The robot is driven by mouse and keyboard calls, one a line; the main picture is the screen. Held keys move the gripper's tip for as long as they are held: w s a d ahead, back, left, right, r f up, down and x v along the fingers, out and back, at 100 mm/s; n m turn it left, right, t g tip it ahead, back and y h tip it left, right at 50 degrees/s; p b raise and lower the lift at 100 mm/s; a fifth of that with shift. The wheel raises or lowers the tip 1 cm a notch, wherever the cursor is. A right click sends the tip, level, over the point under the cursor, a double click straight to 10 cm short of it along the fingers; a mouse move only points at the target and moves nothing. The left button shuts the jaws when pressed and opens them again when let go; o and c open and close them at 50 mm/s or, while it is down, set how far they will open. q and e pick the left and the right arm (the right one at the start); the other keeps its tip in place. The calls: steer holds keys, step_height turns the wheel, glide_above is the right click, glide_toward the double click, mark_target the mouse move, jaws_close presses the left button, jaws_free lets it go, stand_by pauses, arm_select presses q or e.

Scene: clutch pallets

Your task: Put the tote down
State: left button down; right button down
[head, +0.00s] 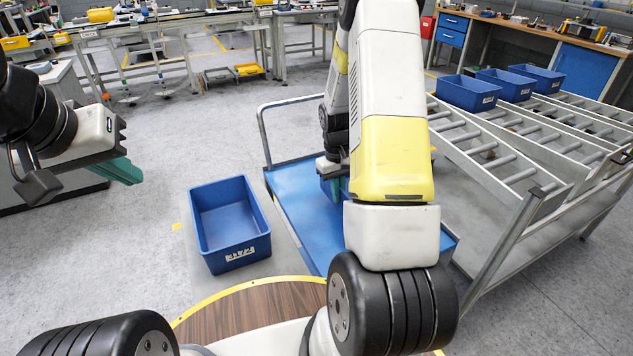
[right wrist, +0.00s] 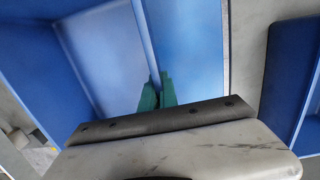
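The tote at my right gripper is blue and mostly hidden behind my right arm in the head view. In the right wrist view, the tote (right wrist: 95,50) fills the left side. The green fingers of my right gripper (right wrist: 158,92) straddle its thin wall and appear shut on it. In the head view that gripper is over the blue flat cart (head: 290,190); I cannot tell whether the tote touches the deck. My left gripper (head: 120,172) hangs over the floor at the left, away from any tote; its green fingers overlap, so their opening is unclear.
A roller rack (head: 520,160) on the right bears three blue totes (head: 468,93). Workbenches (head: 150,40) line the back. Floor between the left gripper and the benches is clear.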

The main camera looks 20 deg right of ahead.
steer(key=shift+w+a+f, duration=0.2)
steer(key=shift+w+f, duration=0.15)
steer(key=shift+f, duration=0.25)
steer(key=shift+w+a+f, duration=0.15)
steer(key=shift+w+f, duration=0.15)
steer(key=shift+f, duration=0.3)
steer(key=shift+w+a+f, duration=0.2)
steer(key=shift+w+f, duration=0.15)
steer(key=shift+f, duration=0.25)
steer(key=shift+f, duration=0.1)
steer(key=c, duration=1.6)
jaws_free()
steer(key=shift+c, duration=0.2)
